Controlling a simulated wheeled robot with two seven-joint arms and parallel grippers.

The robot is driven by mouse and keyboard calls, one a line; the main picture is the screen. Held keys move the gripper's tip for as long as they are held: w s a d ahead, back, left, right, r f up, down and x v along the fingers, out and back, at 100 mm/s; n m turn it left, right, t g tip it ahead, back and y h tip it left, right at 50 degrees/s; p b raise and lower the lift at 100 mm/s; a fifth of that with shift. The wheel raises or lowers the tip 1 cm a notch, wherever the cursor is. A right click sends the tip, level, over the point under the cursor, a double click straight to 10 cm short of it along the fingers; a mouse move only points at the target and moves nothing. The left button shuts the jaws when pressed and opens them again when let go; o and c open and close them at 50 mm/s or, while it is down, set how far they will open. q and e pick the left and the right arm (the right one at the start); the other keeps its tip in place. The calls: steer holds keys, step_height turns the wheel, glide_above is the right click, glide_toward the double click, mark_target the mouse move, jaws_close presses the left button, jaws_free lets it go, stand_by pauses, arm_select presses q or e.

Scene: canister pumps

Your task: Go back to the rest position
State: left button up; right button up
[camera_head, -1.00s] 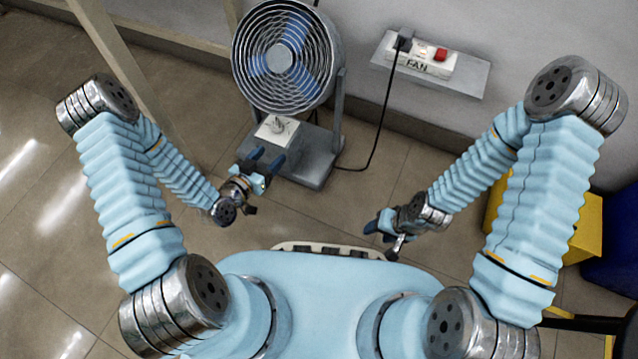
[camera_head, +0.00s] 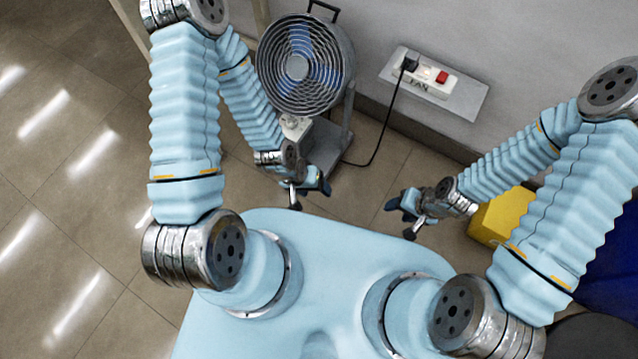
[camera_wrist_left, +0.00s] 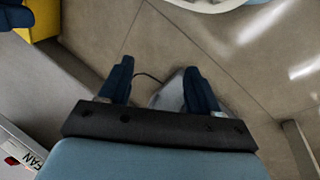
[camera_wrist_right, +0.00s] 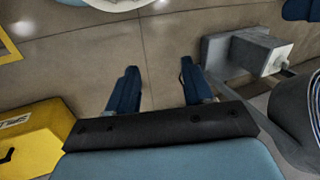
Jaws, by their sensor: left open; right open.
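My left gripper (camera_head: 318,186) is in front of the fan's base in the head view. Its dark blue fingers are apart in the left wrist view (camera_wrist_left: 158,82), with only floor and part of the grey fan base between them. My right gripper (camera_head: 399,206) is to the right of it in the head view, over the floor. Its fingers are apart and empty in the right wrist view (camera_wrist_right: 156,86). Neither gripper touches anything that I can see.
A grey fan (camera_head: 305,65) stands by the wall, its lower knob box (camera_head: 294,128) partly hidden by my left arm. A wall shelf (camera_head: 462,99) carries a power strip (camera_head: 425,77) labelled FAN, with a black cord. A yellow box (camera_head: 500,216) stands at right. Floor at left is clear.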

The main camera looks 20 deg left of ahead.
steer(key=shift+d+r, duration=0.1)
steer(key=shift+r, duration=0.15)
steer(key=shift+s+a+f, duration=0.2)
steer(key=shift+s+a, duration=0.3)
steer(key=shift+a, duration=0.35)
stand_by(0.5)
